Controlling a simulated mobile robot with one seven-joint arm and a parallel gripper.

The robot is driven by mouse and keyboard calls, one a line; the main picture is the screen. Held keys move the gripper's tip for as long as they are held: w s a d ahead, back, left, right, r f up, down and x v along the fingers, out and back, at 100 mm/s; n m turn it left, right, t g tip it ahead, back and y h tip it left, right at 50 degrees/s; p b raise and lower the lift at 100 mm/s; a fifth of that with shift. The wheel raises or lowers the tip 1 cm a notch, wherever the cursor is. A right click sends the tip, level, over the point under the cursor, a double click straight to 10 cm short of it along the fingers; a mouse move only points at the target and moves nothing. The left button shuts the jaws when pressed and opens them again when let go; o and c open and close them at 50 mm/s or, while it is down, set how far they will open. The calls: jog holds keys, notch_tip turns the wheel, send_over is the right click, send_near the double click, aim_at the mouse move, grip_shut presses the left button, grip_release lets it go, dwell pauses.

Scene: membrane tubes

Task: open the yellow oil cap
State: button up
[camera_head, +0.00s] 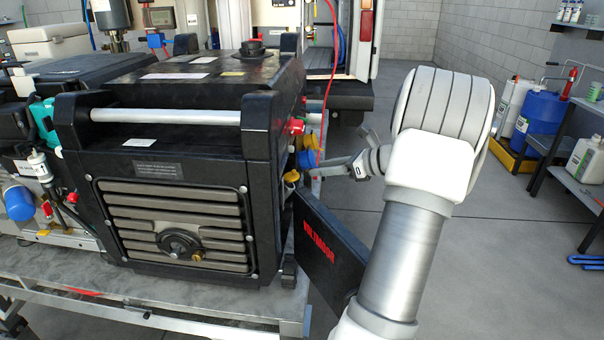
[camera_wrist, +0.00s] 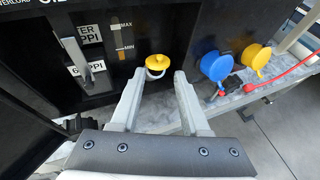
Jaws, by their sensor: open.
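The yellow oil cap (camera_wrist: 161,62) sits low on the dark face of the machine in the wrist view, with a pale ring below its top. In the head view a small yellow cap (camera_head: 292,177), likely the same one, shows at the machine's right edge. My gripper (camera_wrist: 160,77) is open and empty, its fingers pointing at the oil cap. The cap appears between and just beyond the fingertips; I cannot tell the exact gap. In the head view my gripper (camera_head: 338,168) reaches in from the right, partly hidden by my arm.
A blue socket cover (camera_wrist: 215,66) and a yellow socket cover (camera_wrist: 254,57) sit right of the cap, near a red cable (camera_wrist: 284,76). A black door (camera_head: 325,245) stands open below my gripper. The black machine (camera_head: 180,140) rests on a metal bench (camera_head: 190,308).

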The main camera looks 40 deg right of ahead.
aim_at(292, 176)
jog(key=x, duration=0.6)
jog(key=shift+w+f+b, duration=0.15)
jog(key=shift+w+b, duration=0.2)
jog(key=shift+w, duration=0.05)
grip_shut()
